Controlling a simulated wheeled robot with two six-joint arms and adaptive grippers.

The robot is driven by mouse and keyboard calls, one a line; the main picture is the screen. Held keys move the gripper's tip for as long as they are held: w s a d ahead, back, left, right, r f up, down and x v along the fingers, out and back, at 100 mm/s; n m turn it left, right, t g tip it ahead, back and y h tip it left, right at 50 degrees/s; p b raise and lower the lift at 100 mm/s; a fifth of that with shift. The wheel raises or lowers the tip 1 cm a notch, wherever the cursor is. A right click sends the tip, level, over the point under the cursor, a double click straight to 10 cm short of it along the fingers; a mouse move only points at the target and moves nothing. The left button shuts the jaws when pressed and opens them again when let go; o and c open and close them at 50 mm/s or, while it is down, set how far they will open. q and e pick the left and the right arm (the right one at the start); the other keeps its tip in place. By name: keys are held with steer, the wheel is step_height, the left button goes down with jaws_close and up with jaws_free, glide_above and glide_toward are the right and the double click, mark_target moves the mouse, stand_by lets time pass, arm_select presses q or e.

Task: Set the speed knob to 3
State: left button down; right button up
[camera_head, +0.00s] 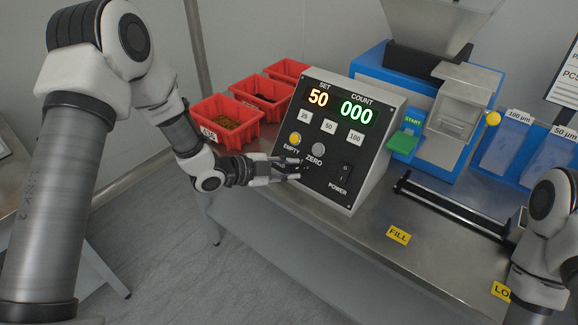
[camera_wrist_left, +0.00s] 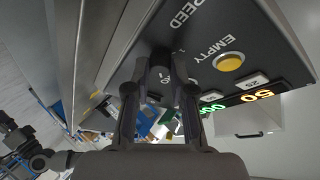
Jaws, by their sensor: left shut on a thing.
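The control box (camera_head: 318,180) stands on the steel table with its dark panel facing me. Its displays read SET 50 and COUNT 000. My left gripper (camera_head: 291,170) is at the lower left of the panel, below the yellow EMPTY button (camera_head: 295,138). In the left wrist view, the left gripper (camera_wrist_left: 160,95) is shut on the dark speed knob (camera_wrist_left: 161,66), near the SPEED label (camera_wrist_left: 187,12). The knob's setting is hidden by the fingers. My right arm shows at the right edge of the head view; its gripper is out of view.
Close to the gripper on the panel are the grey ZERO button (camera_head: 318,149) and POWER switch (camera_head: 345,171). Red bins (camera_head: 225,122) stand behind on the left. A blue machine (camera_head: 420,85) with a green START button (camera_head: 404,142) stands right of the box.

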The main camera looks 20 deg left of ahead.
arm_select(q)
steer(key=shift+m+g+p, duration=0.3)
steer(key=shift+m+g, duration=0.1)
steer(key=shift+m, duration=0.8)
steer(key=c, duration=1)
jaws_free()
steer(key=shift+a+r, duration=0.1)
steer(key=v, duration=1.1)
steer(key=shift+s+a+r, duration=0.2)
steer(key=shift+s+r, duration=0.05)
